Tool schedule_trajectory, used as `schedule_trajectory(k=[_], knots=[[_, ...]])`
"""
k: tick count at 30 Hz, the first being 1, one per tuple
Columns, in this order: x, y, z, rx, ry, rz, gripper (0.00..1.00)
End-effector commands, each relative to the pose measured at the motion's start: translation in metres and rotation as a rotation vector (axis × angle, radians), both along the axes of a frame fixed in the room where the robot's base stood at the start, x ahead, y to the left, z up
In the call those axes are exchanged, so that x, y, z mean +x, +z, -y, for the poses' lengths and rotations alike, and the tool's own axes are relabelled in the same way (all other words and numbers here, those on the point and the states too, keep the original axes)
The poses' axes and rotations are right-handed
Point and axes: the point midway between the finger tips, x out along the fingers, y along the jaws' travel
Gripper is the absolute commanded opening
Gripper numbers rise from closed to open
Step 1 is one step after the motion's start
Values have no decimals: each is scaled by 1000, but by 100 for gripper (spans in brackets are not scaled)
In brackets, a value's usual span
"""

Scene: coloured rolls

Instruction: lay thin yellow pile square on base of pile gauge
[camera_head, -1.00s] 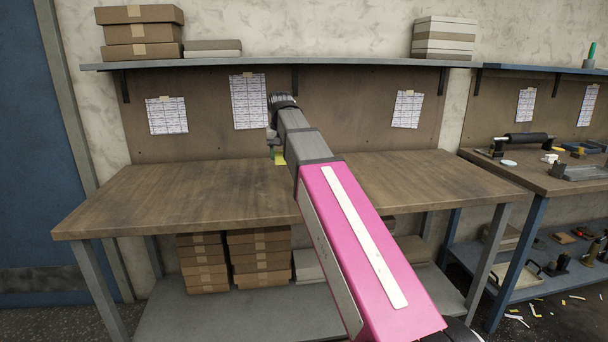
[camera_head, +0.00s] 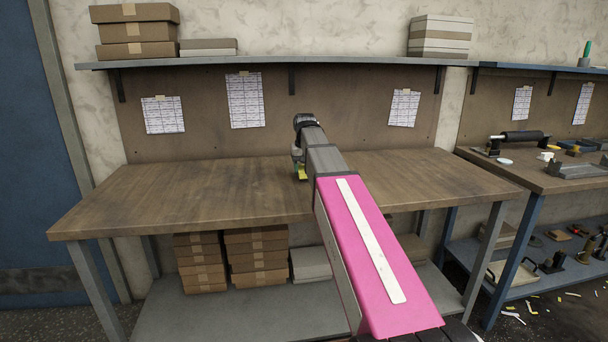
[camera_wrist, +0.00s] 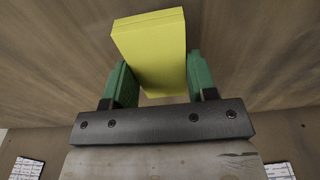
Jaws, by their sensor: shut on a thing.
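The yellow pile (camera_wrist: 150,50) is a thin block between the two green fingers of my gripper (camera_wrist: 158,80) in the wrist view. The fingers are shut on it, and it tilts slightly in the picture. In the head view the pile (camera_head: 302,172) shows as a small yellow patch under my gripper (camera_head: 298,166), over the wooden table. I cannot tell how high it is above the wood. I cannot pick out a pile gauge for certain in these views.
The wooden table (camera_head: 180,195) is bare around my arm. A second bench (camera_head: 535,172) at the right carries a black roller (camera_head: 522,137), a grey metal tray (camera_head: 582,171) and small items. A shelf (camera_head: 265,65) with boxes (camera_head: 137,32) runs above the table.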

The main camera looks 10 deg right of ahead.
Motion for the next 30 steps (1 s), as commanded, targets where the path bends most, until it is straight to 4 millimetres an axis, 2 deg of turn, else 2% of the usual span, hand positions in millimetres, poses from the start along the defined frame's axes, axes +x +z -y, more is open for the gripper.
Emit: schedule_trajectory(k=[5, 16, 17, 19, 30], knots=[[-1, -22, 0, 0, 0, -1, 25], [0, -26, 0, 0, 0, 0, 25], [0, -26, 0, 0, 0, 0, 55], [0, -26, 0, 0, 0, 0, 78], [0, -22, 0, 0, 0, 1, 78]])
